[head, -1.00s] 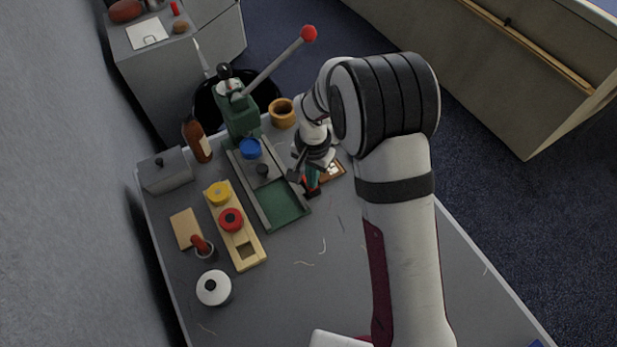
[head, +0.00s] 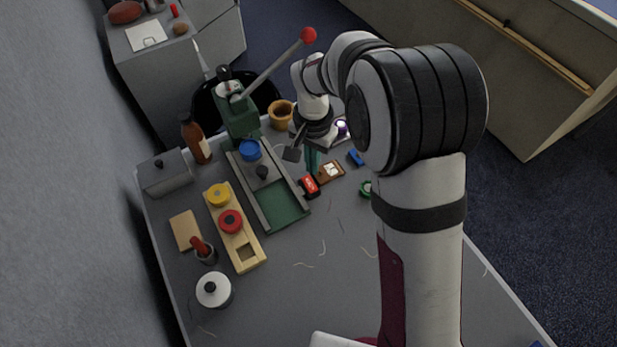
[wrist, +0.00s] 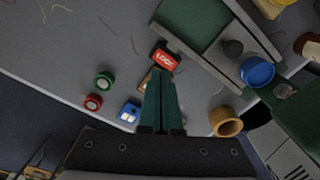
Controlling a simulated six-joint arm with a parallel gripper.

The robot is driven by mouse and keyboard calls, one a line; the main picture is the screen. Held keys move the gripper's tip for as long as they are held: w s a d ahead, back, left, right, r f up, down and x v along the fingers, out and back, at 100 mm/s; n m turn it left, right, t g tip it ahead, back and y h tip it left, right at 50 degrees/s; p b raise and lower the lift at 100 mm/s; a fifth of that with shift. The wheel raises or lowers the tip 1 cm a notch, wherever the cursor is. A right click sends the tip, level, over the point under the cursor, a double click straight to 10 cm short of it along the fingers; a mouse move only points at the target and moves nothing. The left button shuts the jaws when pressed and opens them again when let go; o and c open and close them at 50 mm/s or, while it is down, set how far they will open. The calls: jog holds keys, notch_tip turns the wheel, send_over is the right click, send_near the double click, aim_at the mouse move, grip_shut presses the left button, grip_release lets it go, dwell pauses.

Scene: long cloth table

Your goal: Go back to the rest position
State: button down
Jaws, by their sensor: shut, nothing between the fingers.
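My gripper (head: 313,160) is at the far right part of the grey cloth table, beside the green press. Its two teal fingers are together and empty, and they also show in the wrist view (wrist: 160,82). A black block with a red lettered label (head: 309,187) lies on the table just in front of the fingertips. The same red label (wrist: 165,58) shows just beyond the fingertips in the wrist view. A small wooden card (head: 330,172) lies beside the block, partly covered by the fingers in the wrist view.
A green press (head: 240,115) with a red-knobbed lever and long tray stands left of my gripper. An orange pot (head: 281,115), a blue item (head: 356,158) and a green round item (head: 366,188) are close by. A wooden rack (head: 248,252) stands nearer. The table's front middle is mostly clear.

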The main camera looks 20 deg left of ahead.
jog(key=s+d+r+m+y, duration=0.1)
jog(key=s+d+r+m, duration=0.1)
jog(key=s+d+r, duration=1.1)
jog(key=s+d+f, duration=0.1)
jog(key=s+d, duration=0.3)
jog(key=s, duration=0.6)
jog(key=shift+s+f+m+y, duration=0.25)
jog(key=shift+s+m+y, duration=0.05)
jog(key=shift+s+y, duration=0.1)
jog(key=c, duration=1.6)
grip_release()
